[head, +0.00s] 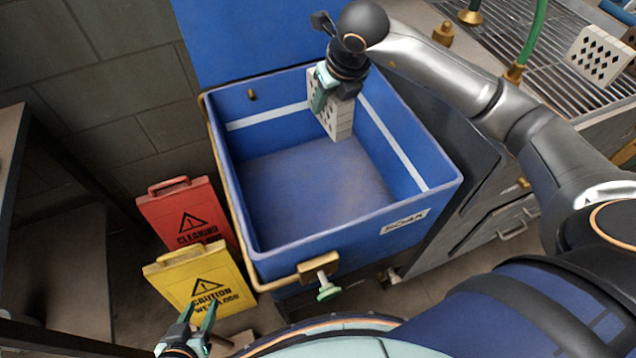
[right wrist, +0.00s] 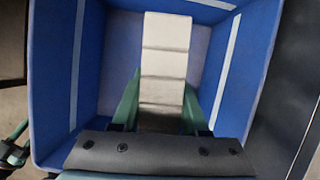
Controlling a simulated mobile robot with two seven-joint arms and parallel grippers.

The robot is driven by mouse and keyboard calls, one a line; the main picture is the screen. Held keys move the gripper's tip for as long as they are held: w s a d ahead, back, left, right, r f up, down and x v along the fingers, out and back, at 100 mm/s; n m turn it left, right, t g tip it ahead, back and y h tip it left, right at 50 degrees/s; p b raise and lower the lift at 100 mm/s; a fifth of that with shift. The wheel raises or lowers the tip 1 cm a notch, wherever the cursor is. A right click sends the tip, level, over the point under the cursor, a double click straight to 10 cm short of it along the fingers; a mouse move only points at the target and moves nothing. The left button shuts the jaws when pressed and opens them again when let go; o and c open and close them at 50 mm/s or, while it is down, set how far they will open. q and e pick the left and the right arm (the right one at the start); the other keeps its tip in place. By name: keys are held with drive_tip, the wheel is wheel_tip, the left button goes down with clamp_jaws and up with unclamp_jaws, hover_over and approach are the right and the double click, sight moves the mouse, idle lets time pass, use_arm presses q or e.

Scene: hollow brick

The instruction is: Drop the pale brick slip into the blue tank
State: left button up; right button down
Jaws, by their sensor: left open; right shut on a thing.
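The pale brick slip (head: 341,119) is a light block with dark holes on one face. My right gripper (head: 328,92) is shut on it and holds it over the open blue tank (head: 330,230), near the tank's back right part. In the right wrist view the slip (right wrist: 165,55) stands out from between the green fingers (right wrist: 160,100), with the blue tank walls (right wrist: 52,70) around it. The tank floor is bare where it shows. My left gripper (head: 196,320) is open and empty at the bottom left, in front of the yellow sign.
A red sign (head: 185,215) and a yellow caution sign (head: 195,272) stand left of the tank. The tank's blue lid (head: 250,40) is raised at the back. Another pale block with holes (head: 600,55) is on the metal grating at the top right, near a green hose (head: 534,35).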

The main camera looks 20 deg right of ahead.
wheel_tip(320, 180, down, 4)
drive_tip(key=shift+f+b, duration=0.1)
drive_tip(key=shift+b, duration=1.15)
drive_tip(key=shift+f+b, duration=0.35)
drive_tip(key=shift+f, duration=0.25)
drive_tip(key=shift+c, duration=1.7)
unclamp_jaws()
drive_tip(key=p+v, duration=0.1)
drive_tip(key=v, duration=1)
drive_tip(key=shift+r, duration=0.15)
drive_tip(key=shift+s+r+p, duration=0.25)
drive_tip(key=shift+r+p, duration=0.05)
drive_tip(key=shift+r, duration=0.3)
